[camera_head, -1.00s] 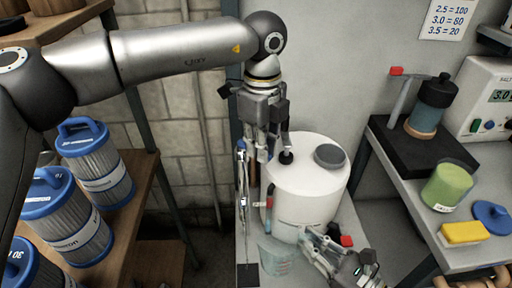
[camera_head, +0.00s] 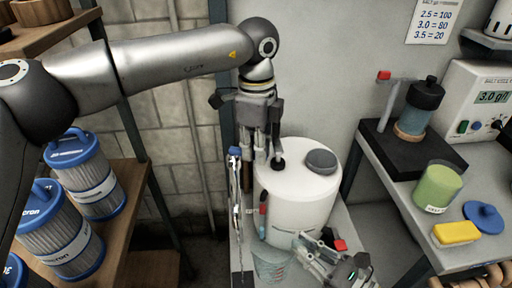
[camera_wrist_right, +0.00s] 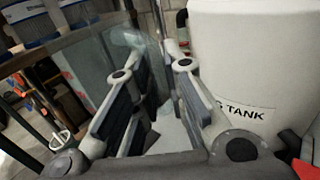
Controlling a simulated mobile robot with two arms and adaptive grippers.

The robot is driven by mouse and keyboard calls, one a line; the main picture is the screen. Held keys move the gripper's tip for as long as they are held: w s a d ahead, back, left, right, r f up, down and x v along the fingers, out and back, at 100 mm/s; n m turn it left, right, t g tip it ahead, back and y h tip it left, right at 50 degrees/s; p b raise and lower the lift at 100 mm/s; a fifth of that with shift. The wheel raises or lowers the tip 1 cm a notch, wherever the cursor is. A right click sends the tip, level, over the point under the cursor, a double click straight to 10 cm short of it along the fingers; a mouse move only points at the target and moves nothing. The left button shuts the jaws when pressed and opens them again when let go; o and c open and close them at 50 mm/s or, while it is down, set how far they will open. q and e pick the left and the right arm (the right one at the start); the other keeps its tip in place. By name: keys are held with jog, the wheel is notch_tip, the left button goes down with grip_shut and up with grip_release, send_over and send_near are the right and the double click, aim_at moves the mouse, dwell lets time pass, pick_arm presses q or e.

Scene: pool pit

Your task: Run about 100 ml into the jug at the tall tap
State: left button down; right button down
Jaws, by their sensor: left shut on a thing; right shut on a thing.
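The tall metal tap (camera_head: 236,205) stands at the left of the white tank (camera_head: 300,197), with a blue part at its top. My left gripper (camera_head: 262,158) points down beside the tap's top and the tank. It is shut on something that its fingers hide. The clear jug (camera_head: 270,266) with measuring marks is low in front of the tank, below the tap. My right gripper (camera_head: 303,243) is shut on the jug's right side. In the right wrist view the jug's clear wall (camera_wrist_right: 135,50) shows beyond the fingers. I cannot tell whether water runs or how much is inside.
At right, a bench holds a meter (camera_head: 482,98), a green pot (camera_head: 437,187), a yellow block (camera_head: 456,233) and a blue cap (camera_head: 484,216). Blue-capped filters (camera_head: 88,180) fill the left shelf.

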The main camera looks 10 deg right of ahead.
pick_arm(q)
jog(key=c, duration=1.4)
grip_release()
jog(key=shift+c, duration=0.2)
jog(key=shift+r, duration=0.15)
notch_tip(320, 180, up, 12)
